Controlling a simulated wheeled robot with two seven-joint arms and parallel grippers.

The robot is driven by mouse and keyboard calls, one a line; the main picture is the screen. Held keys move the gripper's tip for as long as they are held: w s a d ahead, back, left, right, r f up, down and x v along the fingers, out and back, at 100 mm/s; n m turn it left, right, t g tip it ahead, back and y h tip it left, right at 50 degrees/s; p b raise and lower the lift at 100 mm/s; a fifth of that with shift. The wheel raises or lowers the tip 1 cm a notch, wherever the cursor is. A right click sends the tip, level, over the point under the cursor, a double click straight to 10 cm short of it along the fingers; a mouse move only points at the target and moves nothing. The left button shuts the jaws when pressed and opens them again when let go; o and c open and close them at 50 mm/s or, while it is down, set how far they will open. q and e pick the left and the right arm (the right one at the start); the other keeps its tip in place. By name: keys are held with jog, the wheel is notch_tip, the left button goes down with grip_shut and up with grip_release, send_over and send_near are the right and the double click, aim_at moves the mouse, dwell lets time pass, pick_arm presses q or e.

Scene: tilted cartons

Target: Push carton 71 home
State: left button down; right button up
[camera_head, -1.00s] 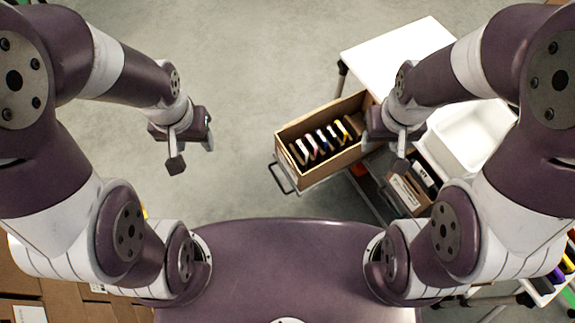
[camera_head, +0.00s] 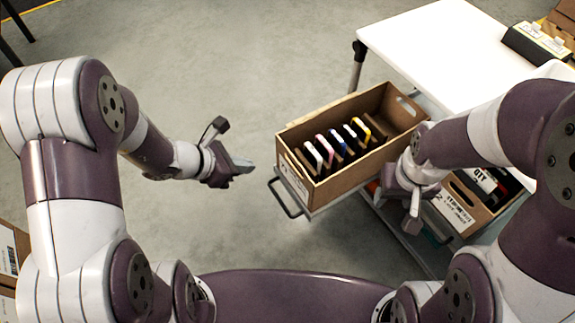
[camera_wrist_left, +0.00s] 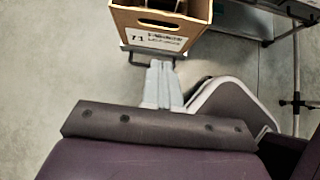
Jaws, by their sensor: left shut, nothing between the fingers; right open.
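Carton 71 (camera_head: 345,182) is an open brown box holding several upright coloured items, in the middle of the head view. It sits on a pulled-out shelf with a dark handle (camera_head: 287,196), sticking out from a white-topped cart. In the left wrist view its end wall (camera_wrist_left: 192,32) shows a "71" label and a handhold. My left gripper (camera_head: 247,166) is shut and empty, a short way left of that end, pointing toward it. Its fingers (camera_wrist_left: 160,82) point at the shelf handle and label end. My right gripper (camera_head: 413,215) is open, at the carton's right, before another carton.
The other carton (camera_head: 457,212) stands lower in the cart, partly behind my right arm. The white cart top (camera_head: 430,45) carries a dark device (camera_head: 538,45) at the back right. The grey floor left of carton 71 is clear.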

pick_arm(q)
jog(key=b, duration=0.5)
send_near(296, 163)
jog(key=shift+x, duration=3)
